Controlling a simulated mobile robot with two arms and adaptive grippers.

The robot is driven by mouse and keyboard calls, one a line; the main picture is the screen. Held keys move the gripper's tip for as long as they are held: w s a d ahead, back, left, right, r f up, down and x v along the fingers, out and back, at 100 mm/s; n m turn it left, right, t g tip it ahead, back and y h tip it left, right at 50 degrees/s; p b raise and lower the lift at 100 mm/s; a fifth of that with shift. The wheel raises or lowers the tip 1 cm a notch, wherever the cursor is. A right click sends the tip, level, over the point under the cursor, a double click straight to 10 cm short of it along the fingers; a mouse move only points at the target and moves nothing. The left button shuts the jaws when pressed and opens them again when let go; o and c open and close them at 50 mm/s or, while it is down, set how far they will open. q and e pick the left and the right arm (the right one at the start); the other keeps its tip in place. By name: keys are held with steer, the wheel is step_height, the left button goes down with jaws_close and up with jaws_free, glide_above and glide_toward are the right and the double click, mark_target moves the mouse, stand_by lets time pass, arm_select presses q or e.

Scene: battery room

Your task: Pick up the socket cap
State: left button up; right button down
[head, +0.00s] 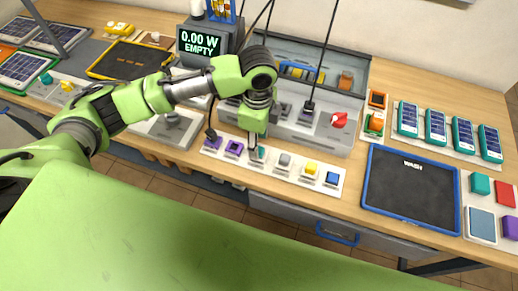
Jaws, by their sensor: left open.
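A white strip (272,171) along the table's front edge holds a row of small coloured cap-like pieces. They include a purple one (234,148), a grey one (284,160), a yellow one (311,168) and a blue one (332,179). I cannot tell which of these is the socket cap. My left gripper (253,153) points down over the strip, between the purple and grey pieces, at a teal piece (261,154). Its fingers are open and partly cover that piece. Whether they touch it is too small to tell. My right gripper is out of view.
A grey station (330,137) with hanging cables and a red knob (339,120) stands just behind the strip. A display reading "0.00 W EMPTY" (199,43) is behind my left arm. A dark "WASH" tray (411,187) and several blue cells (436,127) lie to the right.

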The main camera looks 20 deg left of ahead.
arm_select(q)
step_height(320, 180, down, 3)
steer(key=shift+s+d+f+p, duration=0.1)
steer(key=shift+f+p, duration=0.1)
steer(key=shift+p, duration=0.1)
steer(key=c, duration=1)
steer(key=shift+r, duration=0.15)
